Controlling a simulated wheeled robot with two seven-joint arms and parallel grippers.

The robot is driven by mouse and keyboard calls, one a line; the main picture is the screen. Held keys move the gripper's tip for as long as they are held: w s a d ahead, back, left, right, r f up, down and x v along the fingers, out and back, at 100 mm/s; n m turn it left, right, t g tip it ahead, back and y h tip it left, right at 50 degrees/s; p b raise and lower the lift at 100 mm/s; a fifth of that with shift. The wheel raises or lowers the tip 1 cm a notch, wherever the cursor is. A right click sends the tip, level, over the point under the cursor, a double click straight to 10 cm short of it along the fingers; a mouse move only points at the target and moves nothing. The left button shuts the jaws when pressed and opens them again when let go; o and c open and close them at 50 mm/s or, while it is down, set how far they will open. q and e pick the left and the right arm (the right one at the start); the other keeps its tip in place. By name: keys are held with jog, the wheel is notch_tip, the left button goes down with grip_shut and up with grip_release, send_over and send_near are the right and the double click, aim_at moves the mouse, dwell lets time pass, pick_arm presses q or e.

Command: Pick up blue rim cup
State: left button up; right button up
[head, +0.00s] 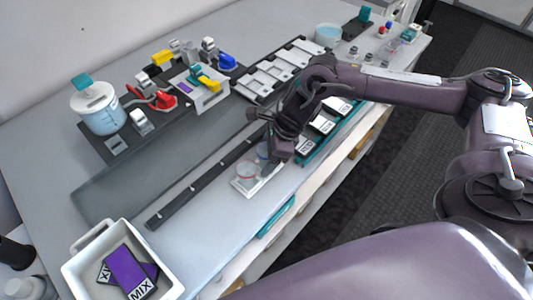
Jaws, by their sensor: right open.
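The blue rim cup (263,150) is a small clear cup, mostly hidden behind my right gripper. It stands on a small white tray (241,187) at the front edge of the table. A similar cup with a red rim (246,169) stands on the same tray, nearer to me. My right gripper (276,153) is open and points down right at the blue rim cup. I cannot tell whether its fingers touch the cup or are around it. My left gripper is out of view.
A dark rail (196,192) lies left of the cups. White-labelled cards (321,126) line the front edge to the right. A white bin (72,269) with purple packs (130,272) is at lower left. A lidded beaker (97,107) and coloured valves stand behind.

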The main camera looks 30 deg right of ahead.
jog(key=c, duration=1)
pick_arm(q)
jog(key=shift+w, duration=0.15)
pick_arm(e)
jog(key=shift+c, duration=0.2)
